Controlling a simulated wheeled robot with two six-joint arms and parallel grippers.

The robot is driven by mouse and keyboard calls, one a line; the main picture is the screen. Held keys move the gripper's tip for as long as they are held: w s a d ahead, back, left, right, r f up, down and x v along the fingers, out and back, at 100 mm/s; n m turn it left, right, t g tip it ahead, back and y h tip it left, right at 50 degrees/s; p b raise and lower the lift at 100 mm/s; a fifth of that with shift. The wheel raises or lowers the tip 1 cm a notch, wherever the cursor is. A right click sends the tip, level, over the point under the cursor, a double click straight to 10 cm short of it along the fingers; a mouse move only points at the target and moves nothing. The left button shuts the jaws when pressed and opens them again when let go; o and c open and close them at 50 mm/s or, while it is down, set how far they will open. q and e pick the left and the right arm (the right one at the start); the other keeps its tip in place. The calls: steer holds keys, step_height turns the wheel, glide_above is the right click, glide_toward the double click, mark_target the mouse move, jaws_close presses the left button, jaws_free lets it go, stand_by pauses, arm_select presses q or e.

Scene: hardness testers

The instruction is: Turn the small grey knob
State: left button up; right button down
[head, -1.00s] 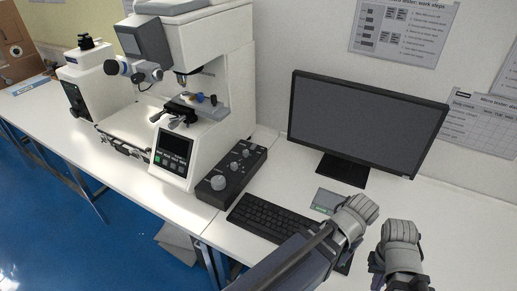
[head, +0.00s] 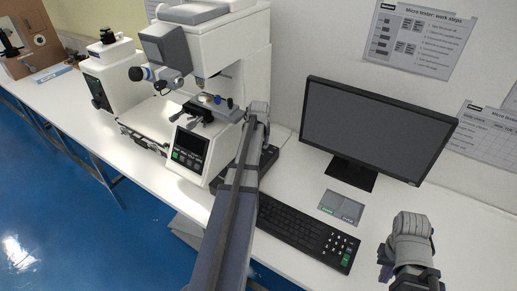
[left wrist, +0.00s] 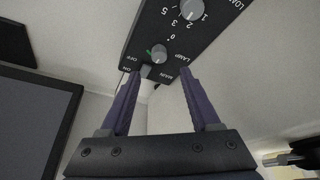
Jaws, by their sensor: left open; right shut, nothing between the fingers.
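The small grey knob (left wrist: 159,52) sits on the black control box (left wrist: 148,28), near the LAMP marking, in the left wrist view. My left gripper (left wrist: 160,74) is open, its two fingers pointing at the box's end, one either side of the knob's line; I see no contact. In the head view my left gripper (head: 258,110) is over the box's far end, and my left arm hides most of the box (head: 271,156) and its knobs. My right gripper (head: 411,228) is shut and empty at the lower right, away from the box.
A larger grey knob (left wrist: 192,10) and a small switch (left wrist: 145,72) are on the same box. The white hardness tester (head: 190,150) stands just left of my left arm. A monitor (head: 375,128), keyboard (head: 305,232) and grey pad (head: 341,207) are to the right.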

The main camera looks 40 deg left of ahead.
arm_select(q)
steer(key=shift+f, duration=0.2)
steer(key=b+x, duration=0.7)
steer(key=shift+w+f, duration=0.1)
steer(key=shift+f, duration=0.2)
steer(key=shift+r, duration=0.1)
jaws_close()
